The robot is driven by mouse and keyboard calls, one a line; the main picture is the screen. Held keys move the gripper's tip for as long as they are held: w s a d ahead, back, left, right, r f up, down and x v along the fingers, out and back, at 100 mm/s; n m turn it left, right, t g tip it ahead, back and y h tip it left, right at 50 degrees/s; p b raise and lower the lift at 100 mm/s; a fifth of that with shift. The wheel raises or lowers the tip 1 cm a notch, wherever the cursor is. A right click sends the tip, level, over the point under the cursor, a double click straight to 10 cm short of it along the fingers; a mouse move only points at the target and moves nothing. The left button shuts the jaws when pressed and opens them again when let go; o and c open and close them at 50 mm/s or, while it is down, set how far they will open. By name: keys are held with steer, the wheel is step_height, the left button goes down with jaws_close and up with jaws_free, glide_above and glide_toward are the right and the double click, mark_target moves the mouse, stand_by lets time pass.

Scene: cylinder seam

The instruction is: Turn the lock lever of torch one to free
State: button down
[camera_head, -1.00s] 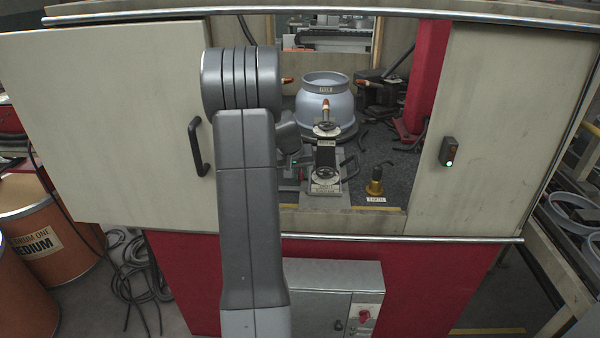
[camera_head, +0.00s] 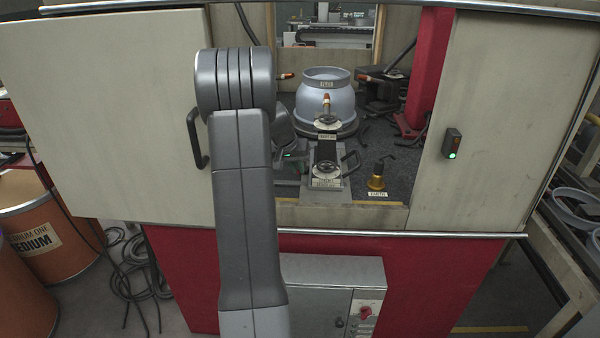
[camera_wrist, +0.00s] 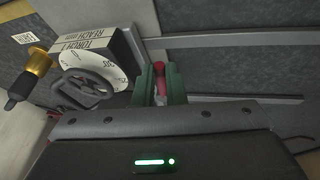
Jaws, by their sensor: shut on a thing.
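In the wrist view, a red lever (camera_wrist: 161,82) stands between the green fingers of my gripper (camera_wrist: 160,78), which is shut on it. Its lower part is hidden by my gripper body. Left of it is a block with a white dial (camera_wrist: 92,68), a dark handle (camera_wrist: 84,88) and the label "TORCH 1 REACH". In the head view, the dial stand (camera_head: 326,178) is right of my arm, in front of the blue-grey cylinder (camera_head: 327,98). My gripper is mostly hidden behind my arm there. I cannot read the lever's lock marking.
A brass fitting with a black end (camera_head: 377,177) stands right of the dials; it also shows in the wrist view (camera_wrist: 32,72). Cream door panels (camera_head: 105,120) flank the opening, the left one with a black handle (camera_head: 196,138).

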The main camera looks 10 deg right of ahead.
steer(key=shift+w+a+m+g+h+b, duration=0.4)
steer(key=shift+a+m, duration=0.3)
steer(key=shift+m, duration=0.6)
steer(key=shift+w, duration=0.1)
steer(key=c, duration=1.8)
jaws_free()
steer(key=shift+o, duration=0.2)
step_height(320, 180, up, 10)
